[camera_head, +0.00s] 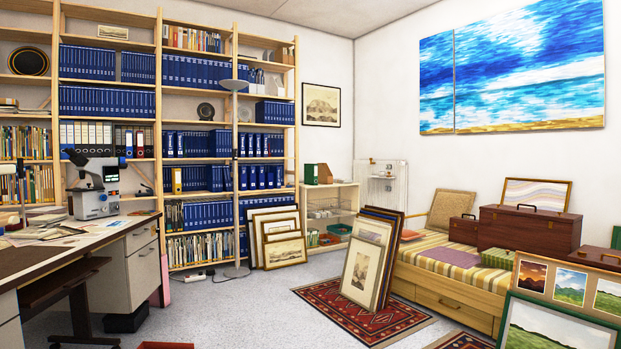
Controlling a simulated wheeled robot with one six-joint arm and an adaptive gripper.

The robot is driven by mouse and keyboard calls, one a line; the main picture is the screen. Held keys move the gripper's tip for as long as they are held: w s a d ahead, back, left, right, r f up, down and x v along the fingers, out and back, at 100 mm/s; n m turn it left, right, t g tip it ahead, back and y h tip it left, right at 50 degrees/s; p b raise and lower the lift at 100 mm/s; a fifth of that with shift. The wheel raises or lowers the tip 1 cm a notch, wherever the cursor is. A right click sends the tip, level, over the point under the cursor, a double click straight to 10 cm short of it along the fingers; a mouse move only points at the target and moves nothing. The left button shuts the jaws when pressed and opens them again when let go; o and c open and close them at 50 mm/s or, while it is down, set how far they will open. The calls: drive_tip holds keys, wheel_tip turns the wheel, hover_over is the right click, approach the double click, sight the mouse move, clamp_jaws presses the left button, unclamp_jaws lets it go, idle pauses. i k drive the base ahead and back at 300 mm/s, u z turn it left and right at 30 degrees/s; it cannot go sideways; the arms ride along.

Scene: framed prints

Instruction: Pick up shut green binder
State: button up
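A green upright binder or file (310,174) stands on top of the low pale shelf unit (331,188) near the back corner. It looks shut, though it is small here. A brown-red file (323,173) stands right beside it, touching or nearly so. Another green upright item (616,237) is cut off by the right edge, behind a dark red case; I cannot tell whether it is a binder. My gripper is not in view.
Framed prints (366,262) lean in a stack on the red rug (365,312), in front of the low shelf. More frames (284,250) lean by the bookcase. A desk (100,240) fills the left; a striped daybed (450,275) the right. Grey floor (240,310) is clear between.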

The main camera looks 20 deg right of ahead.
sight(310, 171)
drive_tip(key=z, duration=0.2)
drive_tip(key=i, duration=2.75)
drive_tip(key=z, duration=0.3)
drive_tip(key=i, duration=2.15)
drive_tip(key=z, duration=0.25)
drive_tip(key=i, duration=4.45)
